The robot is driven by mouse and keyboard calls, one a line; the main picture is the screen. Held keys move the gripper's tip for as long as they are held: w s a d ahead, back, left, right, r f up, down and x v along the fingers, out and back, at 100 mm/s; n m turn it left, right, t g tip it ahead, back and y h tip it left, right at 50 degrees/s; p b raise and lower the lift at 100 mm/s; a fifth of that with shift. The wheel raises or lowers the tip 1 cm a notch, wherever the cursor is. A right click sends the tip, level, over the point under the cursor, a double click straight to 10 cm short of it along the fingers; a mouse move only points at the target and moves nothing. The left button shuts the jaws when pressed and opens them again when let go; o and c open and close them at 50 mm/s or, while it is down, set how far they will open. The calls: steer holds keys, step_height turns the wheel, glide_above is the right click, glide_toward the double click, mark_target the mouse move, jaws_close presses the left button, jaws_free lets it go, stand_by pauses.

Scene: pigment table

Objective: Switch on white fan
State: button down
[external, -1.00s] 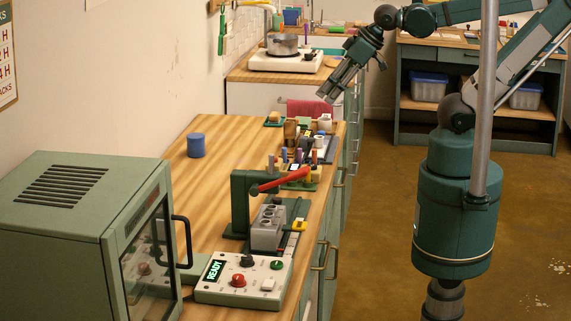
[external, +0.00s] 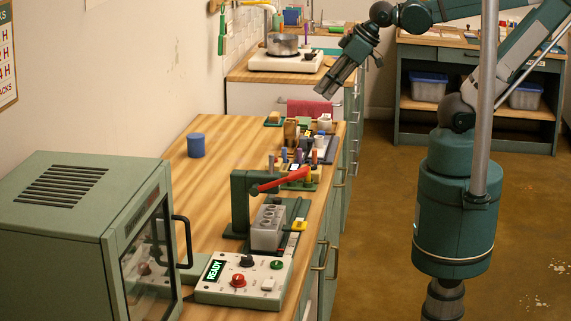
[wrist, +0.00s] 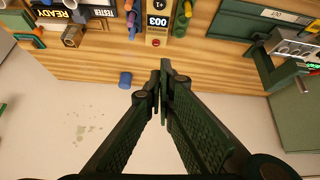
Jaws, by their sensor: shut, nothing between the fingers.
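My gripper (external: 324,92) is shut and empty, in the air above the far right end of the wooden counter. In the wrist view its dark fingertips (wrist: 165,75) meet in front of the counter's wooden strip and pale wall. I cannot make out a white fan or its switch in either view. A small white object (external: 324,122) stands at the counter's far end, below my gripper, too small to identify.
The counter (external: 185,185) holds a blue cylinder (external: 196,145), a red-levered press (external: 240,205) and a white control panel (external: 240,280) reading READY. A green oven (external: 60,220) stands at front left. A pot (external: 283,45) sits on a white hotplate (external: 286,61) behind. The counter's left part is mostly clear.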

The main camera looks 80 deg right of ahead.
steer(key=w+a+r+n+g+y+p, duration=0.1)
steer(key=w+a+n, duration=0.45)
steer(key=a, duration=0.55)
steer(key=w+a+r+n+g+p, duration=0.15)
steer(key=w+a+n, duration=0.25)
steer(key=a+n, duration=0.5)
steer(key=w+a+r+n+g+y+p, duration=0.1)
steer(key=w+a+n, duration=0.3)
steer(key=a, duration=0.9)
steer(key=n+g+p, duration=0.3)
steer(key=n+g, duration=0.1)
steer(key=n, duration=1.3)
glide_above(268, 284)
steer(key=d, duration=0.2)
step_height(268, 284, down, 12)
steer(key=shift+f+h, duration=0.25)
steer(key=shift+h, duration=0.05)
steer(key=shift+f+m+t, duration=0.1)
steer(key=shift+m+t, duration=0.15)
steer(key=shift+a+f, duration=0.3)
steer(key=shift+f, duration=1.95)
steer(key=shift+a+f, duration=0.3)
steer(key=shift+f, duration=2)
steer(key=shift+a+f, duration=0.3)
steer(key=shift+f, duration=1.95)
steer(key=shift+f, duration=0.1)
